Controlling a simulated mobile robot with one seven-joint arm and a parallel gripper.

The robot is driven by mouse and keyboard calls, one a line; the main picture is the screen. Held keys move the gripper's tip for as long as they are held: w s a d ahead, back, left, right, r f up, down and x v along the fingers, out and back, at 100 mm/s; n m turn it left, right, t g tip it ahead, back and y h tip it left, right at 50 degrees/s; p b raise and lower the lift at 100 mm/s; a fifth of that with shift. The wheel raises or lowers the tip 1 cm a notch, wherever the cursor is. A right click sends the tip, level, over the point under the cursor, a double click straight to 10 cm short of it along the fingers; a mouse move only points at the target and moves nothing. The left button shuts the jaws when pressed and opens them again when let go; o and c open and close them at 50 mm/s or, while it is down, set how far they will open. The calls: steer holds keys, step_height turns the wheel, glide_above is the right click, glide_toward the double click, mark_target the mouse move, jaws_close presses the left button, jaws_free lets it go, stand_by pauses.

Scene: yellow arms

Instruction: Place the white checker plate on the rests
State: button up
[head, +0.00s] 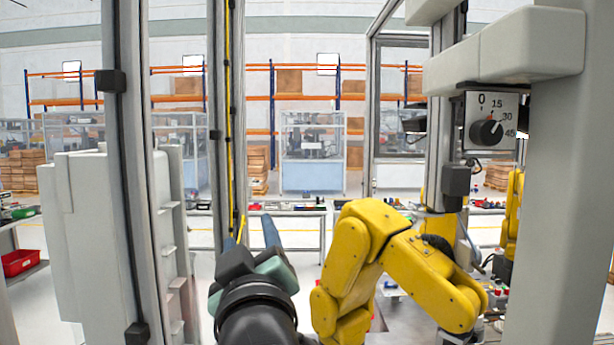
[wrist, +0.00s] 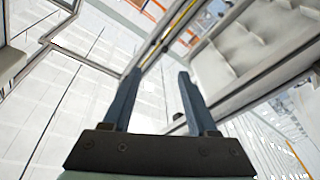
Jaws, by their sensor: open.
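My gripper (head: 254,218) is at the lower left of centre in the head view, its two blue fingers pointing up and away. In the wrist view, my gripper (wrist: 159,73) has its fingers apart with nothing between them. I cannot make out a white checker plate or its rests for certain in either view. No object touches the fingers.
A yellow robot arm (head: 365,250) stands close to the right of my gripper. Grey upright posts and a pale cabinet (head: 85,235) are on the left. A dial panel (head: 490,122) hangs at the upper right. A red bin (head: 20,262) is at far left.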

steer(key=s+d+r+m+t+h, duration=0.2)
steer(key=s+d+r+m+t, duration=0.1)
steer(key=s+r, duration=0.4)
steer(key=s+d+r+m+t+h, duration=0.2)
steer(key=s+d+r+m+t, duration=0.2)
steer(key=s+r, duration=0.4)
steer(key=s+m+t, duration=0.1)
steer(key=s+m, duration=0.1)
steer(key=s, duration=0.2)
steer(key=shift+s+d+f, duration=0.1)
